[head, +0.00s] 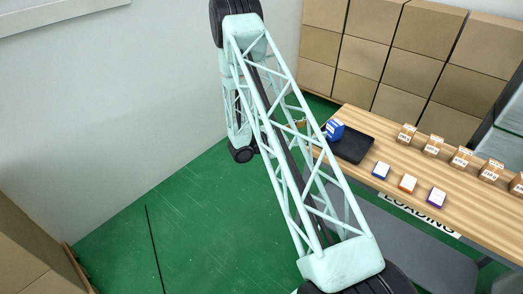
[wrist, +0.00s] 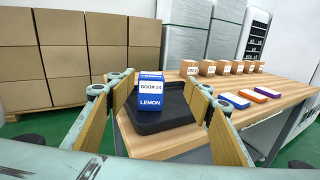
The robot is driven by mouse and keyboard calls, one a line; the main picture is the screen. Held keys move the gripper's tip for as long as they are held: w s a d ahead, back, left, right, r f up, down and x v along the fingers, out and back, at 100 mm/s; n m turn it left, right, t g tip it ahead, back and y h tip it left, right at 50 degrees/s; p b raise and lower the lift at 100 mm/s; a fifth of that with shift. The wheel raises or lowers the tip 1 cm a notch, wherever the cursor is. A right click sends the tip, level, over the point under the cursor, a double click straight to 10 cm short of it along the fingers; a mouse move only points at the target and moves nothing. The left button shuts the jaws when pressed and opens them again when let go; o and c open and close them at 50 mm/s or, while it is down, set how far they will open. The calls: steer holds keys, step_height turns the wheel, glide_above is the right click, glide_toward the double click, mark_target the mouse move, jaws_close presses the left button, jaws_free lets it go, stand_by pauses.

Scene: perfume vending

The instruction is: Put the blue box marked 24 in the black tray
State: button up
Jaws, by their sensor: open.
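The blue box (wrist: 151,91) has a white band reading DOOR 24 and the word LEMON. It stands upright at the black tray (wrist: 180,123), over its left part, and appears to rest inside it. In the head view the box (head: 335,129) is at the left end of the tray (head: 354,149). My gripper (wrist: 160,80) is open, one finger to each side of the box with a visible gap on the right. In the head view my arm hides most of the gripper. The box's underside contact is hard to see.
Blue, orange and purple flat boxes (head: 408,184) lie on the wooden table (head: 460,205) right of the tray. Several small labelled brown boxes (head: 433,146) line its back. Stacked cartons (head: 400,60) stand behind. Green floor (head: 185,225) is open at left.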

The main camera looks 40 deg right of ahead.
steer(key=s+a+r+m+g+y, duration=0.1)
steer(key=s+a+r+m+y, duration=0.15)
steer(key=s+a+r, duration=0.4)
steer(key=s+a+r+m+g+y, duration=0.1)
steer(key=s+a+r+m+y, duration=0.2)
steer(key=r, duration=0.7)
steer(key=s+a+r+m+g+y, duration=0.1)
steer(key=s+a+r+m, duration=0.2)
steer(key=a+r, duration=0.4)
steer(key=s+a+r+m+t+y, duration=0.2)
steer(key=s+a+r, duration=0.3)
steer(key=a, duration=0.6)
steer(key=s+a+r+m+t+y, duration=0.2)
steer(key=s+a+r+t+y, duration=0.2)
steer(key=s+a, duration=0.3)
steer(key=s+a+r+m+t+y, duration=0.2)
steer(key=s+a+r+t+y, duration=0.3)
steer(key=a, duration=1.1)
steer(key=shift+s+a+r, duration=0.35)
steer(key=shift+s+a, duration=0.05)
steer(key=shift+s, duration=0.35)
steer(key=shift+d, duration=0.15)
